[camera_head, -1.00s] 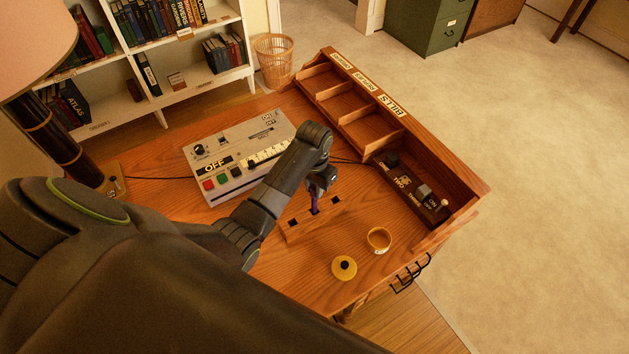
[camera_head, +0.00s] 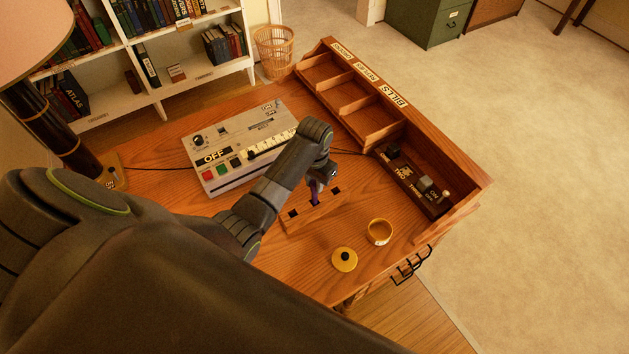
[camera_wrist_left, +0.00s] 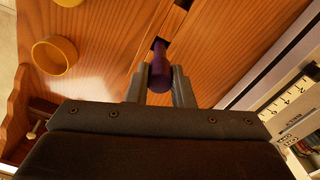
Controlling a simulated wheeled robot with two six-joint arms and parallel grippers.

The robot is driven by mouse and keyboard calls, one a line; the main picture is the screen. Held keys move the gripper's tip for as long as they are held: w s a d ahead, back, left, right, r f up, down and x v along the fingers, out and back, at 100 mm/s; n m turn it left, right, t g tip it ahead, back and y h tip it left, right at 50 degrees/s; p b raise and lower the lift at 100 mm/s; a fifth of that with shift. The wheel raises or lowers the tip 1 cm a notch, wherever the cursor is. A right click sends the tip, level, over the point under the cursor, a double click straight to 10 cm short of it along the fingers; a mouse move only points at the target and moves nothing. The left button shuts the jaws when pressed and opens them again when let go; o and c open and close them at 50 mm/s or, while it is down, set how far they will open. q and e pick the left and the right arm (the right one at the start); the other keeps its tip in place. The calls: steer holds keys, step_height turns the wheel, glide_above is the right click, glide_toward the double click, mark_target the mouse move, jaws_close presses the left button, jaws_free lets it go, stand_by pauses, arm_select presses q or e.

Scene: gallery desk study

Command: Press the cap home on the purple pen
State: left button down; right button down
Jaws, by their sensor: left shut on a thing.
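The purple pen (camera_head: 315,194) stands in the middle hole of a small wooden block (camera_head: 305,217) on the desk. My left gripper (camera_head: 319,181) is above the block, its fingers at the pen's upper end. In the left wrist view the fingers (camera_wrist_left: 160,88) are shut on the purple cap end (camera_wrist_left: 160,72), which points towards the camera. The pen's lower part is in the dark hole. I cannot make out a seam between cap and pen. My right gripper is not in view.
A grey control box (camera_head: 222,150) stands behind left. A wooden sorter (camera_head: 440,160) runs along the right edge.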

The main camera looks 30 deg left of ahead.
arm_select(q)
steer(key=shift+p, duration=0.45)
stand_by(0.7)
steer(key=shift+f, duration=0.2)
stand_by(1.2)
steer(key=c, duration=0.7)
jaws_free()
steer(key=shift+r, duration=3.55)
jaws_close()
